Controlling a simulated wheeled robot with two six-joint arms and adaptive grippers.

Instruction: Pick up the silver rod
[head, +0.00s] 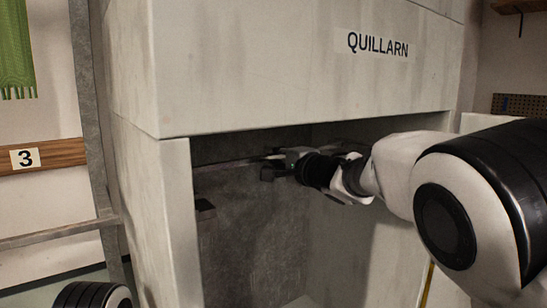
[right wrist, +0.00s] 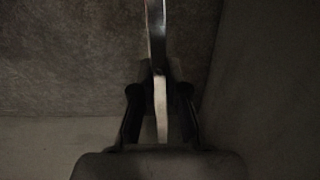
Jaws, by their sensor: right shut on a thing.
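The silver rod (right wrist: 155,30) runs up from between the fingers of my right gripper (right wrist: 160,103) to the top edge of the right wrist view. My right gripper is shut on it. In the head view my right gripper (head: 271,168) is inside the dark recess of the QUILLARN cabinet. There the rod is hard to make out: a thin light line runs left from the fingers along the back of the recess. Whether the rod touches the wall cannot be told. My left gripper is out of view.
The cabinet (head: 250,70) has a low front panel above my right arm and a side wall (head: 180,225) left of it. A small dark block (head: 205,209) sits inside the recess at left. A grey metal upright (head: 88,110) stands left of the cabinet.

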